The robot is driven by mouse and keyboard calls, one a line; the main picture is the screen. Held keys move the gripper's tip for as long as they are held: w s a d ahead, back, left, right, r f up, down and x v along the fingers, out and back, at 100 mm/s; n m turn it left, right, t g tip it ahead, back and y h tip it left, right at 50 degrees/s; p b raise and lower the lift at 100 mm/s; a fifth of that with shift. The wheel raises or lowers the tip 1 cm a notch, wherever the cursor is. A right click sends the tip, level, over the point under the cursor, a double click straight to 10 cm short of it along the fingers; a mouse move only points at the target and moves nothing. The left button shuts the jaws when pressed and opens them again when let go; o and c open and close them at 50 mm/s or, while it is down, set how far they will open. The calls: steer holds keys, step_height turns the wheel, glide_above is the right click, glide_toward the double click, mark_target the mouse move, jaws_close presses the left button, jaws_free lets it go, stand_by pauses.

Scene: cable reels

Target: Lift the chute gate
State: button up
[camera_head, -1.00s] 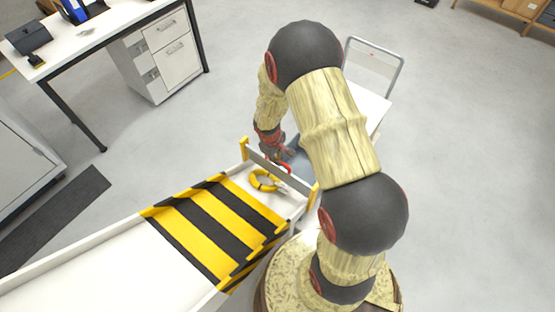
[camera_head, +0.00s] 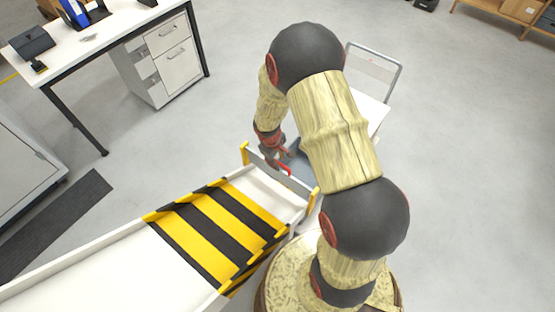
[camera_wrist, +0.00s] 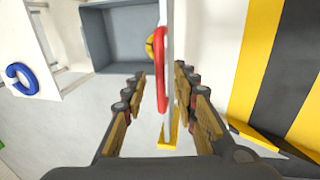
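The chute gate (camera_wrist: 169,70) is a thin grey panel, seen nearly edge-on in the wrist view, with a red handle (camera_wrist: 161,60) on its left face. In the head view the red handle (camera_head: 285,168) shows just past my gripper (camera_head: 275,156), at the end of the chute (camera_head: 110,252) between two yellow-capped posts. In the wrist view my gripper (camera_wrist: 162,78) has its fingers apart, one on each side of the gate and handle, with gaps visible. A yellow piece (camera_wrist: 150,46) shows in the grey bin (camera_wrist: 118,32) beyond the gate, partly hidden by the handle.
A blue ring (camera_wrist: 20,78) lies on a white surface at the left of the wrist view. A white cart (camera_head: 372,108) stands beyond my arm. A desk (camera_head: 95,42) with drawers stands at the upper left. The floor at right is clear.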

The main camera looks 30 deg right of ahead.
step_height(320, 180, up, 12)
steer(key=a, duration=0.2)
steer(key=shift+s, duration=0.4)
steer(key=shift+a+f, duration=0.1)
steer(key=shift+f, duration=0.05)
stand_by(1.0)
steer(key=s+a+m+g, duration=0.1)
steer(key=s+m, duration=0.1)
steer(key=s, duration=0.3)
steer(key=s+a+r+t, duration=0.2)
steer(key=s+a+r, duration=0.1)
steer(key=r, duration=0.6)
steer(key=s+a+r+m+t+y, duration=0.1)
steer(key=s+a+r, duration=0.3)
steer(key=r, duration=0.6)
steer(key=s+a+r+m+t+y, duration=0.1)
steer(key=s+a+r, duration=0.3)
steer(key=r, duration=0.5)
steer(key=s+t, duration=0.1)
steer(key=s, duration=0.1)
steer(key=shift+s+r+t, duration=0.25)
steer(key=shift+s+t, duration=0.15)
